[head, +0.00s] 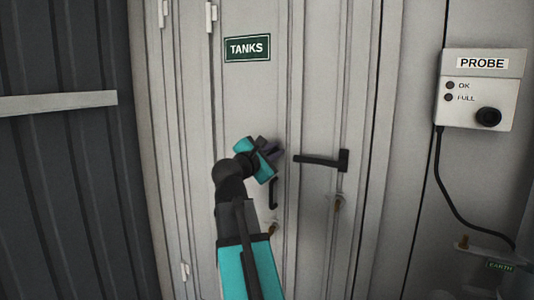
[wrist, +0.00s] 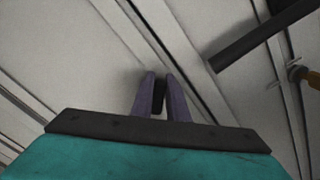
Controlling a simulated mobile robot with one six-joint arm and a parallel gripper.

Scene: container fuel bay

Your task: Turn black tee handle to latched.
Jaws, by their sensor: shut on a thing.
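My gripper (head: 273,151) is at the left door leaf in the head view, its purple fingers pointing at the door. In the wrist view the fingers (wrist: 161,95) are closed on a dark piece (wrist: 158,97) between them. It seems to be the upper part of the upright black handle (head: 273,194) on the left leaf, whose lower end shows below my gripper. A second black handle (head: 318,160) lies level on the right leaf, joined to a short upright plate at its right end. It also shows in the wrist view (wrist: 262,38), clear of my fingers. I cannot tell which handle is the tee.
A green TANKS sign (head: 247,48) is above my gripper. A PROBE box (head: 483,90) with a black cable hangs at the right. A pale bar (head: 58,103) crosses the dark panel at the left.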

